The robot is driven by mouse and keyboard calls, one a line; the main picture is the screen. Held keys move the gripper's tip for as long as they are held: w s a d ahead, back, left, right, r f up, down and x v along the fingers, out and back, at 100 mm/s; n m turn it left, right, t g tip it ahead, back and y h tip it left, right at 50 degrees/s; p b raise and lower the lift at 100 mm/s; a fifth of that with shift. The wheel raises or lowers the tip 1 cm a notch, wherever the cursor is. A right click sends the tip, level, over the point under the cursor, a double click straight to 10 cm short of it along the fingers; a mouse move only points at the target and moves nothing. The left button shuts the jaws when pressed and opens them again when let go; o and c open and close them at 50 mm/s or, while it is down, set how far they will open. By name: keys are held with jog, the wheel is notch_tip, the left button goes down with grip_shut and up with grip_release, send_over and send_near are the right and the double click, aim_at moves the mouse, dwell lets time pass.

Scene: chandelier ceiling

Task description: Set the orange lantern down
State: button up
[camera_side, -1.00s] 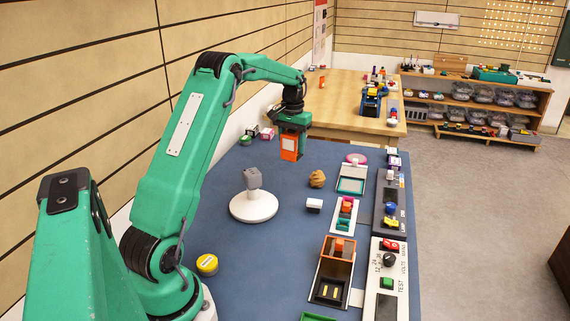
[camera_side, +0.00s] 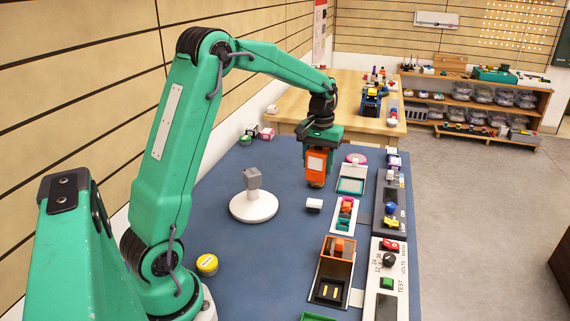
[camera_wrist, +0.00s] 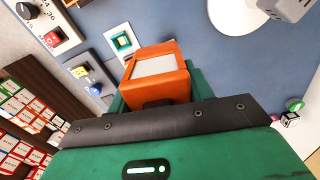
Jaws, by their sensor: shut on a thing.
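The orange lantern (camera_side: 316,163) hangs upright below my gripper (camera_side: 319,143), which is shut on it. It has a pale panel on the side facing the camera. In the side view it is over the far part of the blue mat, just left of the teal-framed pad. In the wrist view the lantern (camera_wrist: 176,86) sits in front of my gripper (camera_wrist: 155,103), with its pale face showing. I cannot tell whether its lower end touches the mat.
A white round stand (camera_side: 254,211) with a grey block (camera_side: 252,178) is to the left. A white block (camera_side: 314,205) lies nearer the camera. The teal-framed pad (camera_side: 351,187) and control panels (camera_side: 390,208) line the right edge. Blue mat (camera_side: 285,248) is bare in front.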

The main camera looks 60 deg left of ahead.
jog(key=s+d+f+n, duration=0.1)
jog(key=s+d, duration=1.5)
jog(key=d, duration=0.4)
jog(key=shift+s+d+f+n, duration=0.15)
jog(key=shift+s+f+n, duration=0.15)
jog(key=shift+s+f, duration=0.1)
jog(key=w+a+f, duration=0.3)
jog(key=a+f, duration=0.4)
jog(key=a, duration=0.4)
jog(key=shift+w, duration=0.35)
jog(key=shift+a+f, duration=0.1)
jog(key=shift+f, duration=1.9)
jog(key=shift+f, duration=0.15)
